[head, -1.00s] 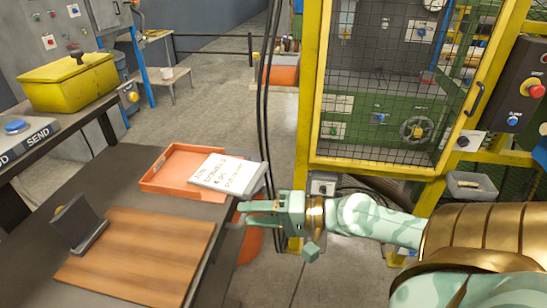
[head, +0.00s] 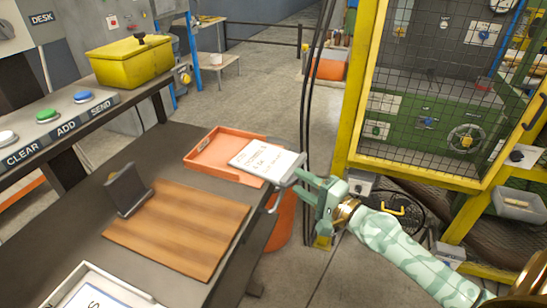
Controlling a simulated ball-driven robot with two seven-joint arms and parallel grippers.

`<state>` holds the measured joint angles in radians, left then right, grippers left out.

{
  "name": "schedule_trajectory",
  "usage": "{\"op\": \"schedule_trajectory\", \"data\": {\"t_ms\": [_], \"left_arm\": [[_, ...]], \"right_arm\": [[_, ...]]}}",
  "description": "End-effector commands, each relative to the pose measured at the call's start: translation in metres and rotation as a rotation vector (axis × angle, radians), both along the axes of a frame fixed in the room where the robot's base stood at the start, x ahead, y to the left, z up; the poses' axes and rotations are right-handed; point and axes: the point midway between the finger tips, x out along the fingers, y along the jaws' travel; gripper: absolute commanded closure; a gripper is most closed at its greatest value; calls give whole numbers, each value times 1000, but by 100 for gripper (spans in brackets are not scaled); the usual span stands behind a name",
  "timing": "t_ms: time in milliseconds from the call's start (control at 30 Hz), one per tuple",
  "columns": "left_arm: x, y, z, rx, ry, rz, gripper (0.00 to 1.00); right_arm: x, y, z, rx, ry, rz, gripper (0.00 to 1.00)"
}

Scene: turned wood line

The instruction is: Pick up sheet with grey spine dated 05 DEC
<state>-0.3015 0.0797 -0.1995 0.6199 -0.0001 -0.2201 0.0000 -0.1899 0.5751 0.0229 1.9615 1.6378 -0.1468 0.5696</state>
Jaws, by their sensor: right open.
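A white sheet (head: 264,160) with handwriting lies over the right part of an orange tray (head: 212,157), with a grey spine (head: 290,168) along its right edge. The writing is too small for me to read a date with certainty. My right gripper (head: 298,178) is open, at the right end of the sheet by the grey spine. Its fingers point left at the spine; I cannot tell whether they touch it. My left gripper is not in view.
A wooden board (head: 178,230) with a dark upright holder (head: 127,190) lies on the grey bench. A white tray with a paper (head: 92,290) is at the bottom left. A shelf with buttons (head: 47,116) and a yellow box (head: 130,62) stands behind. A yellow machine cage (head: 365,90) is right.

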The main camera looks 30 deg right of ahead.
Motion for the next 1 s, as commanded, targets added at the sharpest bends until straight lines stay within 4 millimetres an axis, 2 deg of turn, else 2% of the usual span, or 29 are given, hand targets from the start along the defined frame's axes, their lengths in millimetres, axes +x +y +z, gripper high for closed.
{"op": "schedule_trajectory", "data": {"t_ms": [300,567,600,733,1000], "left_arm": [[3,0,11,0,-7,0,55],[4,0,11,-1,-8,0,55],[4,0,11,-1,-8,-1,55],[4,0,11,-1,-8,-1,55],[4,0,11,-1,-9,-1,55]], "right_arm": [[45,10,1,0,-1,0,58],[49,11,-2,-1,2,1,58],[49,11,-2,-1,2,1,64],[49,11,-2,-1,2,1,100],[49,11,-2,0,1,0,100]]}}
